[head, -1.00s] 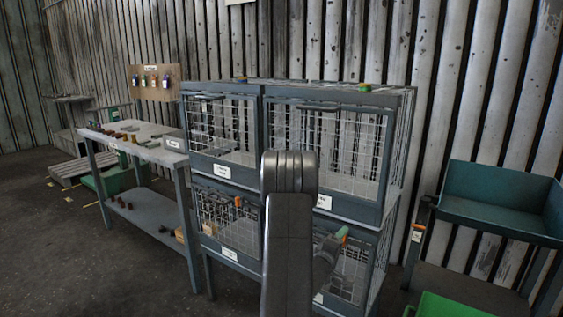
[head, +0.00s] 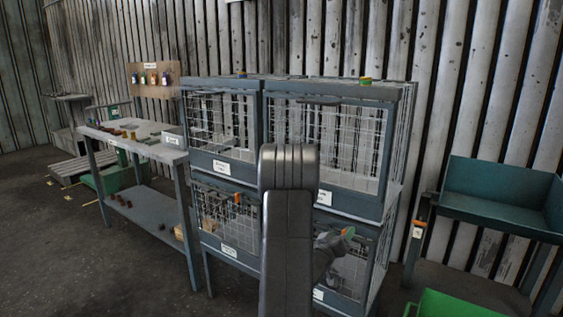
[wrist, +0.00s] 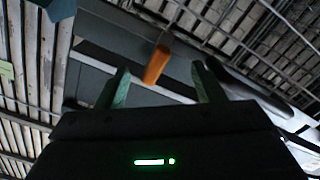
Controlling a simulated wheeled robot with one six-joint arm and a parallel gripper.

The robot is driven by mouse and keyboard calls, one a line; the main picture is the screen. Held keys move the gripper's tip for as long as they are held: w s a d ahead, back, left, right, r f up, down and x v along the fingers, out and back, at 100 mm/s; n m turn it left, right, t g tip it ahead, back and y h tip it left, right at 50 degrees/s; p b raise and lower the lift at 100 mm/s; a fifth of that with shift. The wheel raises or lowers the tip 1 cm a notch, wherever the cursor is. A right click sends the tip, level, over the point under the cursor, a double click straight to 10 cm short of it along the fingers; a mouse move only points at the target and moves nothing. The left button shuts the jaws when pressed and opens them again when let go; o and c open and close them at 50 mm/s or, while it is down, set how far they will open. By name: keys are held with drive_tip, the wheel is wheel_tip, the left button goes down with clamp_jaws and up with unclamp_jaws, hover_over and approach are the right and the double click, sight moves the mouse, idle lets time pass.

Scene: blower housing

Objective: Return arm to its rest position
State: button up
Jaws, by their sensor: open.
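My arm rises in the middle of the head view and hides part of the cages. My gripper (head: 345,236) shows just right of it, with green fingers, in front of the lower right cage door (head: 352,272). In the wrist view my gripper (wrist: 160,78) is open, its two green fingers apart. An orange handle (wrist: 157,64) shows in the gap between them, on or by a grey door frame. I cannot tell how far beyond the fingertips it is, but neither finger appears to touch it.
Wire cages (head: 225,168) stand in two rows against the corrugated wall. A workbench (head: 150,150) with small parts is at the left. A teal tray stand (head: 490,215) and a green bin (head: 450,305) are at the right. Open floor (head: 50,250) lies at front left.

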drive_tip(key=m, duration=0.6)
drive_tip(key=shift+r, duration=0.25)
drive_tip(key=shift+s, duration=0.1)
idle(0.4)
